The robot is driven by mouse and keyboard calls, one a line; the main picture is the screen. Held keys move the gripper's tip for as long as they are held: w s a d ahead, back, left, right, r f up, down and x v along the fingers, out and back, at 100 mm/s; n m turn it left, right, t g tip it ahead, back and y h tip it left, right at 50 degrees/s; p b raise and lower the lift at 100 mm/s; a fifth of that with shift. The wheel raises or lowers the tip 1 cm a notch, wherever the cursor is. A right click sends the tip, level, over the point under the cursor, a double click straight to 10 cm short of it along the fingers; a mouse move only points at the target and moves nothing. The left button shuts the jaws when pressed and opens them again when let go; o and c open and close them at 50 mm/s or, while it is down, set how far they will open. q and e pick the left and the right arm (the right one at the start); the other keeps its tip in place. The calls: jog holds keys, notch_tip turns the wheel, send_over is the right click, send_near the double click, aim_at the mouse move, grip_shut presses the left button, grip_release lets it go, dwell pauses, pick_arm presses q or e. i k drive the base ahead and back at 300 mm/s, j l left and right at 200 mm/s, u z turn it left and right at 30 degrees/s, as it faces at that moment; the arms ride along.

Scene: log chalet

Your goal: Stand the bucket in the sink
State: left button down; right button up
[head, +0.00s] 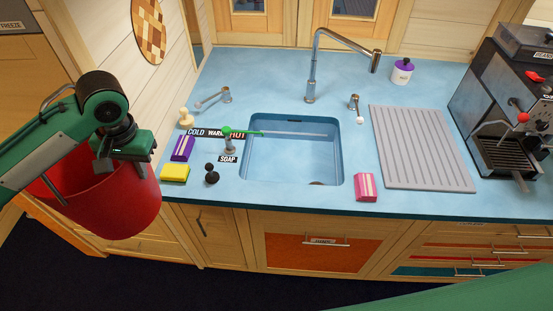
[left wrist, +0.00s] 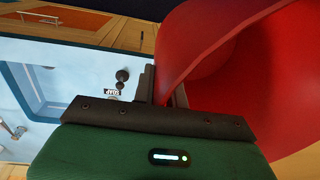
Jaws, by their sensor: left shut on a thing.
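A large red bucket (head: 112,205) hangs at the left in the head view, in front of the counter's left end and left of the sink. My left gripper (head: 140,165) is shut on the bucket's rim. The left wrist view shows the red bucket wall (left wrist: 215,45) passing between the fingers (left wrist: 165,90). Part of the sink also shows in the left wrist view (left wrist: 40,85). My right gripper is not in view.
Around the sink on the blue counter (head: 270,75) stand a tall tap (head: 312,70), a soap pump (head: 229,145), a black knobbed item (head: 211,175), a yellow sponge (head: 175,173), a purple block (head: 183,149) and a pink block (head: 366,188). A ribbed drainboard (head: 420,150) and coffee machine (head: 505,110) are right.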

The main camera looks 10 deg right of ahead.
aim_at(302, 168)
jog(key=l+z, duration=0.1)
jog(key=l, duration=0.25)
jog(key=i+l+z, duration=0.1)
jog(key=l, duration=0.25)
jog(key=i+l+z, duration=0.1)
jog(key=l, duration=0.25)
jog(key=i+l+z, duration=0.1)
jog(key=l, duration=0.25)
jog(key=i+l+z, duration=0.1)
jog(key=i+l, duration=0.25)
jog(key=i, duration=0.2)
